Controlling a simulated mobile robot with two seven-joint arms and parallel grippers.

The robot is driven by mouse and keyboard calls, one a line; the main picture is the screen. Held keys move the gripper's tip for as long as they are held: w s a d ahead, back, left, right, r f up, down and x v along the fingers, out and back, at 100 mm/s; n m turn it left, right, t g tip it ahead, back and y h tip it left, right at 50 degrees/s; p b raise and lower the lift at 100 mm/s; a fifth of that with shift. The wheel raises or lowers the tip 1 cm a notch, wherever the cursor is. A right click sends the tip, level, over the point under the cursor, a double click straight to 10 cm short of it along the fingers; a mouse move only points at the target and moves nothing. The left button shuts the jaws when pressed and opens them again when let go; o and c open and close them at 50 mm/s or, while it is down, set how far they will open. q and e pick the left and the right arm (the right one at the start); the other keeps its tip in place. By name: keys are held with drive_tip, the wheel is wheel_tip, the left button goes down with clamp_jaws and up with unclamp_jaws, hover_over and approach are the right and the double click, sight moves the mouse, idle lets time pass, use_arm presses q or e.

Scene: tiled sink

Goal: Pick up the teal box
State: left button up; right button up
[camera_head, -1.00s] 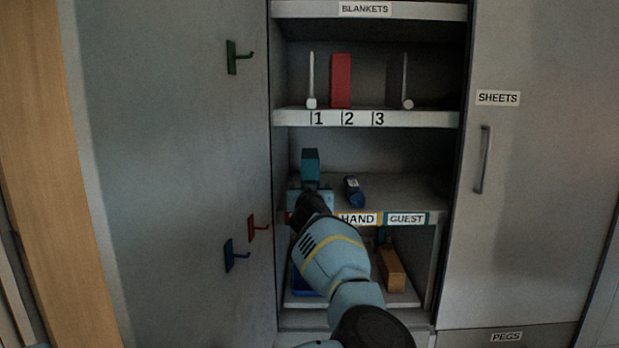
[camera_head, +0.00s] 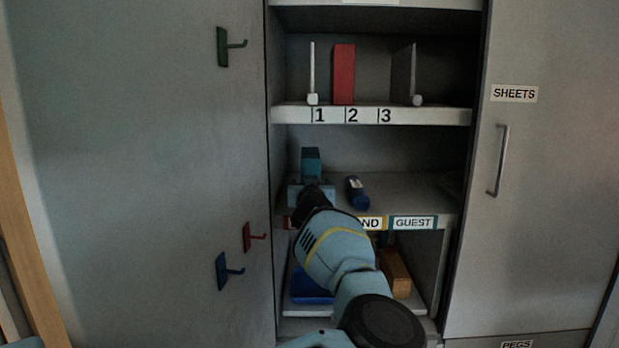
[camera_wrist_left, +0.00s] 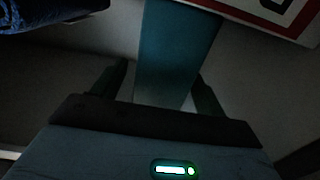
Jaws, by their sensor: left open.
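The teal box (camera_head: 311,160) stands upright on the middle shelf, at its left side. My left gripper (camera_head: 311,181) reaches in at that shelf, just in front of the box. In the left wrist view the teal box (camera_wrist_left: 176,50) lies between the two dark fingers of my left gripper (camera_wrist_left: 160,88). The fingers are apart, with a visible gap on the left side of the box; I cannot tell whether the right finger touches it. The lower part of the box is hidden by my gripper in the head view. My right gripper does not show.
A dark blue bottle (camera_head: 356,192) lies right of the gripper on the same shelf. A red box (camera_head: 343,75) stands between dividers on the shelf above. A blue tray (camera_head: 308,287) and an orange-brown block (camera_head: 396,272) are below. The cabinet's left panel carries several hooks.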

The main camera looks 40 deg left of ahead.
use_arm(q)
drive_tip(key=shift+w+a, duration=0.1)
drive_tip(key=shift+r, duration=0.1)
drive_tip(key=shift+c, duration=0.6)
drive_tip(key=c, duration=1.2)
drive_tip(key=shift+r, duration=0.1)
